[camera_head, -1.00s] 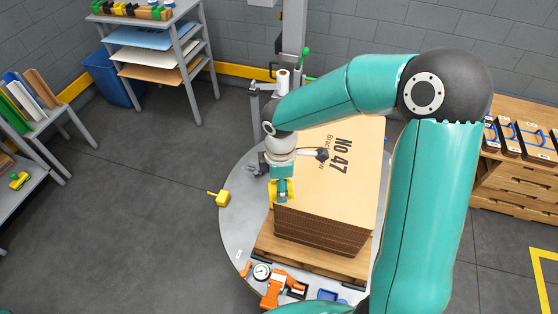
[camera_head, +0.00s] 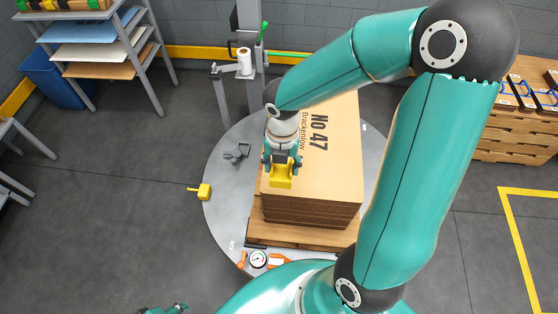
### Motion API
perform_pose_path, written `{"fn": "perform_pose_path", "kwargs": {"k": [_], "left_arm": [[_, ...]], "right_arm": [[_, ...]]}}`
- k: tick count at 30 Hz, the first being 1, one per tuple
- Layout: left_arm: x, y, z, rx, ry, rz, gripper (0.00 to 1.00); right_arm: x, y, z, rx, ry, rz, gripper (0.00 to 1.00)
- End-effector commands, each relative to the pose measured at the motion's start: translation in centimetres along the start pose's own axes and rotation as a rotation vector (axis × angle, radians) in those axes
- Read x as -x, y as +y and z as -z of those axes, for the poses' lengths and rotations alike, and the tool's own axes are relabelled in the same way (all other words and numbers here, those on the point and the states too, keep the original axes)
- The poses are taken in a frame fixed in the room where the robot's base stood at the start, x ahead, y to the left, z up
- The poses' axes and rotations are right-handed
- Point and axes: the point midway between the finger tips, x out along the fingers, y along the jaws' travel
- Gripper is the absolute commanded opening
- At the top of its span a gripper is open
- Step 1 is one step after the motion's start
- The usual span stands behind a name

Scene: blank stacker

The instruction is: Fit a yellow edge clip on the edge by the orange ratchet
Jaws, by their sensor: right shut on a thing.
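My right gripper (camera_head: 281,160) is shut on a yellow edge clip (camera_head: 281,179). The clip is over the near left part of the cardboard stack (camera_head: 335,170), whose top is printed "No 47". I cannot tell whether the clip touches the stack. Orange parts (camera_head: 242,260), probably of the ratchet, show beside a round gauge (camera_head: 258,259) at the near rim of the turntable; my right arm hides much of that area. A teal and dark piece of my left gripper (camera_head: 166,309) shows at the bottom edge; its fingers are unclear.
The stack lies on a wooden pallet (camera_head: 285,234) on a round grey turntable (camera_head: 222,206). A yellow tool (camera_head: 203,191) lies at its left rim, and a dark grey piece (camera_head: 237,152) lies left of the stack. A post with a white roll (camera_head: 244,62) stands behind. Floor at left is open.

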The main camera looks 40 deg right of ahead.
Motion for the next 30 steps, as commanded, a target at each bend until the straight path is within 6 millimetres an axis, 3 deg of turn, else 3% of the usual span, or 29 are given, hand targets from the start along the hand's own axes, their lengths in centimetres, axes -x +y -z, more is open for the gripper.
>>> {"fn": "perform_pose_path", "kwargs": {"k": [30], "left_arm": [[-7.3, -2.6, 0.1, 0.000, 0.000, 0.000, 0.40]], "right_arm": [[-8.7, 0.6, 0.1, 0.010, 0.001, 0.002, 0.28]]}}
